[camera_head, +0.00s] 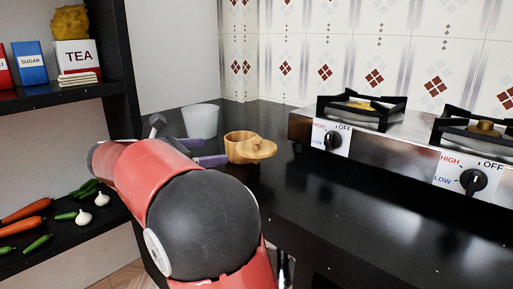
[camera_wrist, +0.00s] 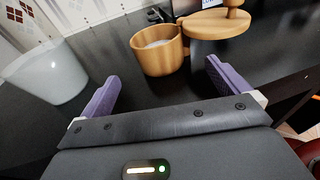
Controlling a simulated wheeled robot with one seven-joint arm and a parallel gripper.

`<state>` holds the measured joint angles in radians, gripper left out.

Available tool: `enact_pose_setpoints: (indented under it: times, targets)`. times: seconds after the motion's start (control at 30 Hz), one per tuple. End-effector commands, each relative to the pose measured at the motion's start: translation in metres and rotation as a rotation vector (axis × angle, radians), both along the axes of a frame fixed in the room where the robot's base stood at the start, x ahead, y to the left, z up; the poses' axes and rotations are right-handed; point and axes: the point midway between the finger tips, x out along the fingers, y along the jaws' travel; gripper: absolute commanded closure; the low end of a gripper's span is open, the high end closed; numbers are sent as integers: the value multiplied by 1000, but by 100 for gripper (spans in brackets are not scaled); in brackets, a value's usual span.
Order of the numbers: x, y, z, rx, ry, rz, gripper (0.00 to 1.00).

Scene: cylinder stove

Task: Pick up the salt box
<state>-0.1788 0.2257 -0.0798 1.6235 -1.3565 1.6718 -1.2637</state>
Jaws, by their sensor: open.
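The salt box (camera_head: 240,151) is a small round wooden box on the black counter, just beyond my fingers. In the wrist view the salt box (camera_wrist: 160,59) is upright, with white contents showing inside. Its wooden lid (camera_wrist: 215,24) with a knob is swung out to the right, leaving the top open. My gripper (camera_wrist: 162,75) is open and empty, its purple fingers spread to either side with the box ahead between them. In the head view my gripper (camera_head: 216,149) is low over the counter left of the box, partly hidden by my arm.
A whitish translucent cup (camera_wrist: 45,72) stands left of the salt box; it also shows in the head view (camera_head: 201,120). A stove (camera_head: 400,148) with burners and knobs is at right. Shelves (camera_head: 60,98) with boxes and vegetables are at left. The front counter is clear.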

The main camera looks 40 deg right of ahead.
Motion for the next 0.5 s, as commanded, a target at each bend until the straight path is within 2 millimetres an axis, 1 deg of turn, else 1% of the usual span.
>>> enact_pose_setpoints:
  times: [0.27,0.5]
  targets:
    - [0,-29,-2,-11,9,-2,0]
    - [-1,-65,-5,-9,9,-3,0]
